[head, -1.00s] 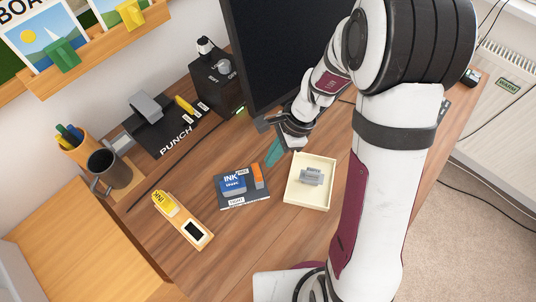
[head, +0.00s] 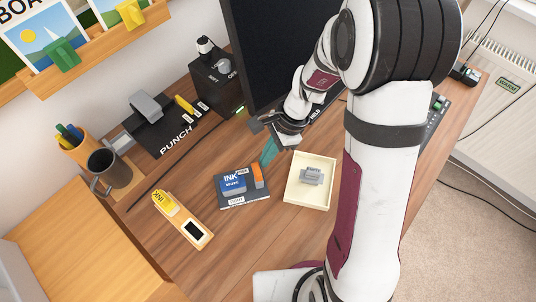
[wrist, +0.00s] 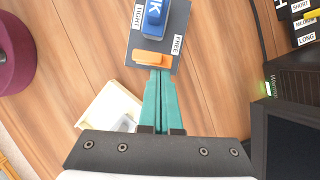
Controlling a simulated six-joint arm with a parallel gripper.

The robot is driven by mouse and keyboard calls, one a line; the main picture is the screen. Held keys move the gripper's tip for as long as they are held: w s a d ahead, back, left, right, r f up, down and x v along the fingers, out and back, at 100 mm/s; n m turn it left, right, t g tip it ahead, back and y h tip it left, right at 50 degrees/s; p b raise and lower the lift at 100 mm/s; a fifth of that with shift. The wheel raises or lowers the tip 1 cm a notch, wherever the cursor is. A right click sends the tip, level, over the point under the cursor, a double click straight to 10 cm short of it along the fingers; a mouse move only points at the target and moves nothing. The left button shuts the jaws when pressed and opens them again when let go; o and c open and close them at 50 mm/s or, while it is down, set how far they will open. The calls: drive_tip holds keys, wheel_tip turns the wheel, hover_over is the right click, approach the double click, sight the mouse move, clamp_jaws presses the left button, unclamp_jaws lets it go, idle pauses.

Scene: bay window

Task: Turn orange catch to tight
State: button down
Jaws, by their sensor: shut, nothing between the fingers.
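The orange catch (head: 257,171) is a small block on a dark board (head: 256,193) that also carries a blue ink piece (head: 232,184). In the wrist view the catch (wrist: 152,58) lies crosswise at the board's near end. A FREE label (wrist: 177,45) is by its right end, and a TIGHT label (wrist: 137,15) is farther off along the left edge. My gripper (head: 265,163) has teal fingers, shut and empty. In the wrist view the fingertips (wrist: 160,72) appear right by the catch; I cannot tell whether they touch it.
A cream tray (head: 325,192) with a grey block (head: 312,176) stands right of the board. A wooden holder with a yellow piece (head: 165,203) lies to the left. The black punch (head: 165,125) and monitor (head: 270,50) stand behind. Bare desk lies in front of the board.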

drive_tip(key=shift+w+a+n+g, duration=0.15)
drive_tip(key=shift+a+n+g, duration=0.15)
drive_tip(key=shift+n, duration=0.6)
drive_tip(key=shift+w+a+n+g+h, duration=0.1)
drive_tip(key=shift+a+n+g+h, duration=0.1)
drive_tip(key=shift+n, duration=0.45)
drive_tip(key=shift+a+n+g+h, duration=0.2)
drive_tip(key=shift+n, duration=0.45)
drive_tip(key=shift+a+n+g+h, duration=0.3)
drive_tip(key=shift+a+n+h, duration=0.1)
drive_tip(key=shift+n, duration=0.8)
drive_tip(key=shift+a+n+g+h, duration=0.3)
drive_tip(key=shift+a+n, duration=0.1)
drive_tip(key=shift+n, duration=0.8)
drive_tip(key=shift+s+a+n+h, duration=0.15)
drive_tip(key=shift+a+n+h, duration=0.25)
drive_tip(key=shift+n, duration=0.65)
drive_tip(key=shift+s+a+n+h, duration=0.15)
drive_tip(key=shift+a+n+h, duration=0.2)
drive_tip(key=shift+n, duration=0.7)
drive_tip(key=shift+s+a+n+h, duration=0.25)
drive_tip(key=shift+n+h, duration=0.15)
drive_tip(key=shift+n, duration=0.55)
drive_tip(key=shift+s+a+n+h, duration=0.2)
drive_tip(key=shift+n+h, duration=0.15)
drive_tip(key=shift+n, duration=0.6)
